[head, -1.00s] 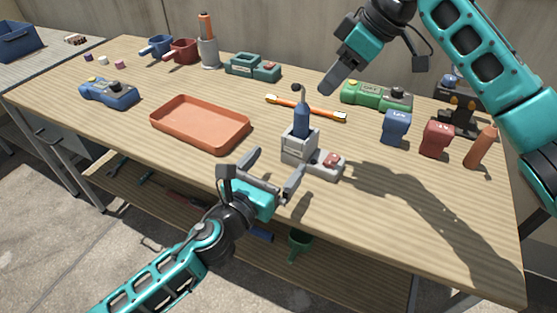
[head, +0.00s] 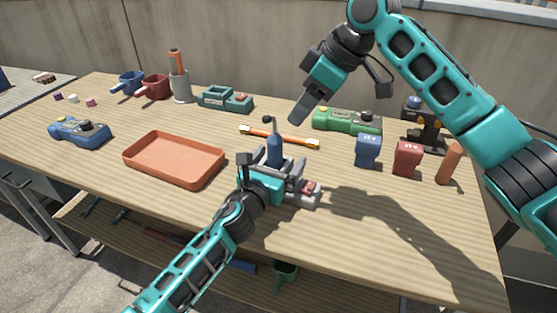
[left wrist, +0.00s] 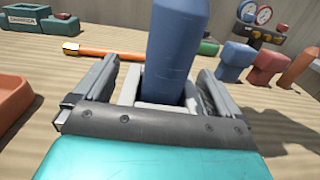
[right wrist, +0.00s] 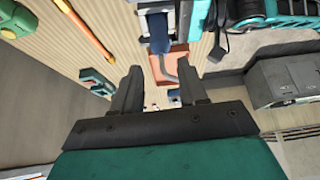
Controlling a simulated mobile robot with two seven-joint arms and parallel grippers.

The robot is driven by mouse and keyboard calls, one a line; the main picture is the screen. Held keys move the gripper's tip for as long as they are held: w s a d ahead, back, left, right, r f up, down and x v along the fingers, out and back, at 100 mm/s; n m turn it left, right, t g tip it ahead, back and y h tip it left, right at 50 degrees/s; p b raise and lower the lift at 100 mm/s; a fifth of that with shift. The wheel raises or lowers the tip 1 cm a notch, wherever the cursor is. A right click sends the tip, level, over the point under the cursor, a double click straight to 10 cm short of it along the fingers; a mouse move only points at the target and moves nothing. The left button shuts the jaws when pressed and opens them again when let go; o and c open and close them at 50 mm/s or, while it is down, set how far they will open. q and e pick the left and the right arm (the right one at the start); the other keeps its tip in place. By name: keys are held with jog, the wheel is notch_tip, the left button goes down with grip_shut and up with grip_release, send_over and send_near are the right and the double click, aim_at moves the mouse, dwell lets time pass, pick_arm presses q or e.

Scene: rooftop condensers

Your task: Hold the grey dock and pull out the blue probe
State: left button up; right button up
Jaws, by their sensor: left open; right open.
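The blue probe (head: 275,146) stands upright in the grey dock (head: 308,198), with a dark bent lead at its top. It fills the middle of the left wrist view (left wrist: 175,50). My left gripper (head: 272,167) is open, with its fingers on either side of the dock's tall part; I cannot tell whether they touch it. My right gripper (head: 303,108) is open and empty, above and behind the probe, pointing down. In the right wrist view the probe (right wrist: 160,35) shows beyond the fingers, near the top. The left gripper hides part of the dock.
An orange tray (head: 175,160) lies left of the dock. An orange-handled tool (head: 280,136) lies behind it. A green meter (head: 347,121), a blue block (head: 368,150) and a red block (head: 407,158) stand to the right. The front right tabletop is clear.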

aim_at(280, 141)
pick_arm(q)
jog(key=c, duration=1.3)
jog(key=shift+o, duration=0.2)
pick_arm(e)
jog(key=shift+o, duration=0.6)
jog(key=o, duration=0.3)
jog(key=shift+w+a+r+n, duration=0.15)
jog(key=shift+w+r+n, duration=0.2)
jog(key=shift+r, duration=0.15)
jog(key=shift+n+g+h, duration=0.6)
jog(key=shift+n, duration=0.05)
jog(key=x, duration=0.5)
jog(key=shift+w+a+f, duration=0.25)
jog(key=shift+a, duration=0.2)
jog(key=shift+d+x, duration=0.15)
jog(key=shift+x, duration=1.15)
jog(key=shift+d+x, duration=0.1)
jog(key=shift+x, duration=1.2)
